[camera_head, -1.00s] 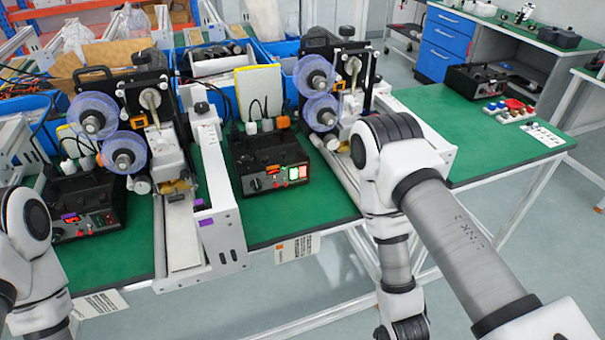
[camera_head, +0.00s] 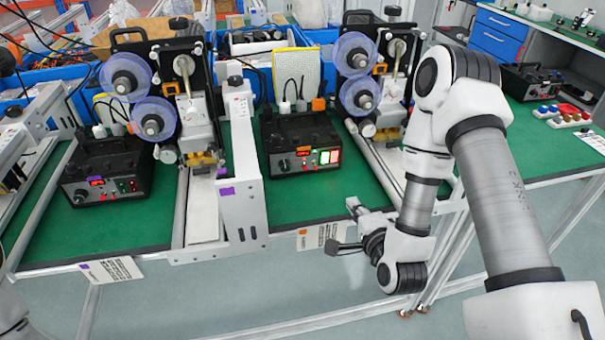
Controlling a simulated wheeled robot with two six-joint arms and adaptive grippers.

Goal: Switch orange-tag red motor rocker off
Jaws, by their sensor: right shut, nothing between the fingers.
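The orange-tag control box (camera_head: 300,140) is a black unit on the green table in the middle. An orange-marked label card (camera_head: 318,236) hangs on the table edge below it. My right gripper (camera_head: 332,247) is shut and empty, in front of the table edge, below and apart from the box. My left gripper is out of view.
A similar black box (camera_head: 105,170) with a red display stands at left, with a purple-marked card (camera_head: 112,270) below. Reel machines (camera_head: 170,100) and a white rail housing (camera_head: 240,170) flank the middle box. Green table surface before the box is clear.

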